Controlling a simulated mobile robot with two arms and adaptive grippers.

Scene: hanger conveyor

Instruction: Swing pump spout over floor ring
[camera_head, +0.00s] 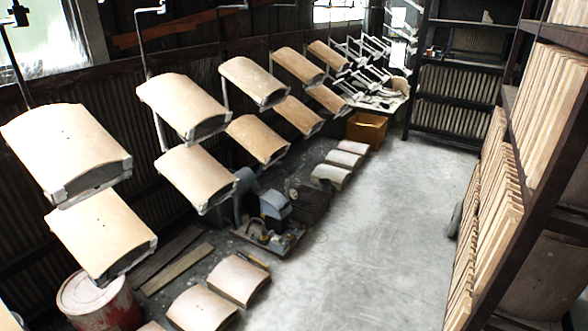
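A small grey-blue machine (272,208), which looks like the pump, stands on a dark base on the floor left of centre, below the hanging boards. Its spout cannot be told apart from its other small parts at this size. A thin, faint ring (320,237) lies on the grey floor just right of the machine's base. I cannot tell whether any spout reaches over it. Neither of my grippers is in view.
Curved tan boards (186,107) hang in two rows along the left wall. More curved pieces (238,281) lie on the floor, near a red-and-white drum (97,305) and planks (178,268). An orange-brown crate (367,128) stands farther back. Racks (545,110) line the right. The central floor (385,235) is clear.

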